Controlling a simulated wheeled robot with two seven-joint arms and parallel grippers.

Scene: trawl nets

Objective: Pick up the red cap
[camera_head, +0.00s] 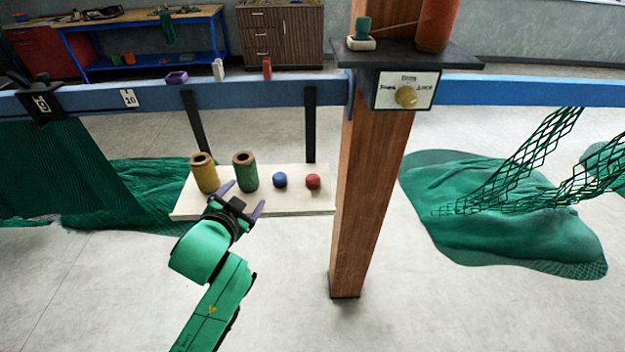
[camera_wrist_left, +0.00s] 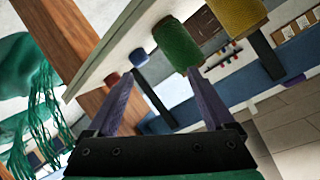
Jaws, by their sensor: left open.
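The red cap (camera_head: 313,181) is a small rounded piece at the right end of a pale board in the head view. A similar blue cap (camera_head: 280,180) sits just left of it; it also shows in the left wrist view (camera_wrist_left: 139,57). In the left wrist view the red cap is a small reddish shape (camera_wrist_left: 111,78) partly beside a finger. My left gripper (camera_head: 243,198) is open and appears empty, near the board's front edge, left of the red cap and apart from it. My right gripper is not in view.
The pale board (camera_head: 245,208) also bears a green spool (camera_head: 245,173) and a yellow spool (camera_head: 205,174). A wooden post (camera_head: 365,200) stands right of the board. A blue rail (camera_head: 230,88) runs behind it. Green nets (camera_head: 490,215) lie at the right. Floor in front is clear.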

